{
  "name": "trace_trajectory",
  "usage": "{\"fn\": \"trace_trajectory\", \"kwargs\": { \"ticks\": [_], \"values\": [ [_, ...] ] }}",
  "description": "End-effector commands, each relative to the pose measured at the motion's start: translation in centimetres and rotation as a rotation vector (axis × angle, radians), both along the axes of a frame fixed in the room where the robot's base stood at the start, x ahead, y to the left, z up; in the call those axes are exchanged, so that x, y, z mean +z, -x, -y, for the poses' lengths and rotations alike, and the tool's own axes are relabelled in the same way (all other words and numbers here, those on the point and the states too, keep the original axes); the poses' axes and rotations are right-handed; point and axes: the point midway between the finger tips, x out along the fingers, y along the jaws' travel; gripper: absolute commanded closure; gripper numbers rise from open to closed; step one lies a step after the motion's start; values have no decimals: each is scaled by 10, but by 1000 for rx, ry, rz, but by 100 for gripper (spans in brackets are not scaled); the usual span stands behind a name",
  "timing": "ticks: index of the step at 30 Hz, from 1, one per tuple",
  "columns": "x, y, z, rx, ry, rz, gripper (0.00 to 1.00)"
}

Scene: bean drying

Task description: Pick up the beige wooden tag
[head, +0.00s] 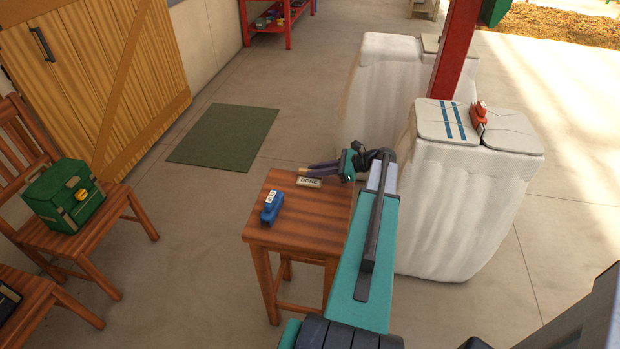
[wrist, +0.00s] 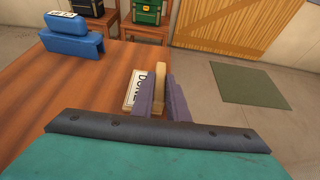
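The beige wooden tag (head: 308,182) has a white label reading DONE and lies near the far edge of the brown wooden table (head: 290,225). In the wrist view the tag (wrist: 160,72) shows an upright beige grip, with the label to its left. My gripper (head: 314,172) reaches in from the right, low over the table. In the wrist view its purple-grey fingers (wrist: 160,84) stand on either side of the upright grip and look close against it. The fingers hide part of the tag, and it appears still at table height.
A blue tag (head: 270,208) stands on the table's left side. A green box (head: 64,195) sits on a wooden chair at left. White-covered blocks stand at right, one bearing a red tag (head: 479,118). A green mat (head: 224,137) lies on open floor.

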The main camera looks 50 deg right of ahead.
Motion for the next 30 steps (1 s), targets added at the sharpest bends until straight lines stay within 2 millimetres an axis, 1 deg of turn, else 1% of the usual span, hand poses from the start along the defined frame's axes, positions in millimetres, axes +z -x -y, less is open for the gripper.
{"fn": "trace_trajectory", "kwargs": {
  "ticks": [14,20,27,30],
  "values": [
    [3,0,0,-1,0,0,100],
    [14,1,0,0,2,1,100],
    [35,1,0,0,2,1,100],
    [35,10,16,-4,1,1,100]
  ]
}}
